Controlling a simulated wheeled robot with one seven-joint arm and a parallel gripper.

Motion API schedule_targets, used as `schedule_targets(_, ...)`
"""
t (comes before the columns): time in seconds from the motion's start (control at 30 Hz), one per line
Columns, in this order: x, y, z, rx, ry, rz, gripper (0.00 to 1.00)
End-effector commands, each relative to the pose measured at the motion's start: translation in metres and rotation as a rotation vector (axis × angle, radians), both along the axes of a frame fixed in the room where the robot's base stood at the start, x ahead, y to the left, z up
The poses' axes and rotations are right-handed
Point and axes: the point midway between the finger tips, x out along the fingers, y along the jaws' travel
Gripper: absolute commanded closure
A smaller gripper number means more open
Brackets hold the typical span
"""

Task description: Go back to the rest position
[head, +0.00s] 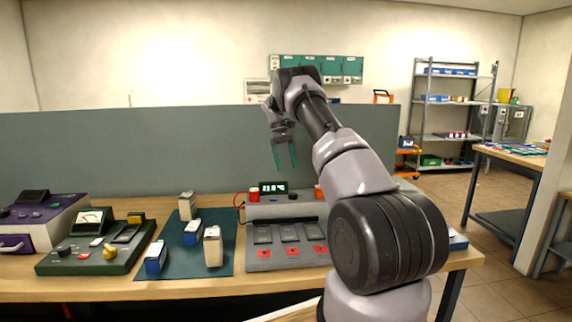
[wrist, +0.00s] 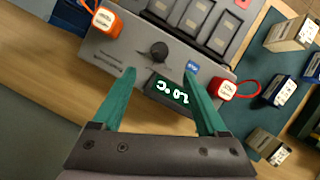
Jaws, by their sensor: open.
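My gripper (head: 285,157) hangs above the back of the bench in the head view, its two green fingers pointing down and apart. It is open with nothing between the fingers. In the wrist view my gripper (wrist: 162,100) shows both fingers spread above the charger's display edge. The grey charger (head: 256,213) with a lit display and several empty-looking bays stands on the bench below my gripper; it also shows in the wrist view (wrist: 122,58). My arm reaches up from the right front of the head view and hides part of the bench and charger.
A dark green mat (head: 183,263) left of the charger holds several white and blue battery packs. A green tester (head: 104,251) and a purple-topped box (head: 40,222) stand farther left. A grey partition (head: 130,150) rises behind the bench. The air around my gripper looks clear.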

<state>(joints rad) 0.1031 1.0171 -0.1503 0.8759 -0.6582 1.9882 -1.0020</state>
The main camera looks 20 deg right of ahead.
Motion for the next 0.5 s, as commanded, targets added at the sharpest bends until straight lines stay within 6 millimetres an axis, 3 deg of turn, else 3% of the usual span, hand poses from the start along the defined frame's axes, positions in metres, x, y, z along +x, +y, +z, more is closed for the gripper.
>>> schedule_targets(0.37,0.0,0.0,0.0,0.0,0.0,0.001,0.24)
schedule_targets(0.5,-0.003,0.003,0.014,0.002,-0.02,-0.005,0.24)
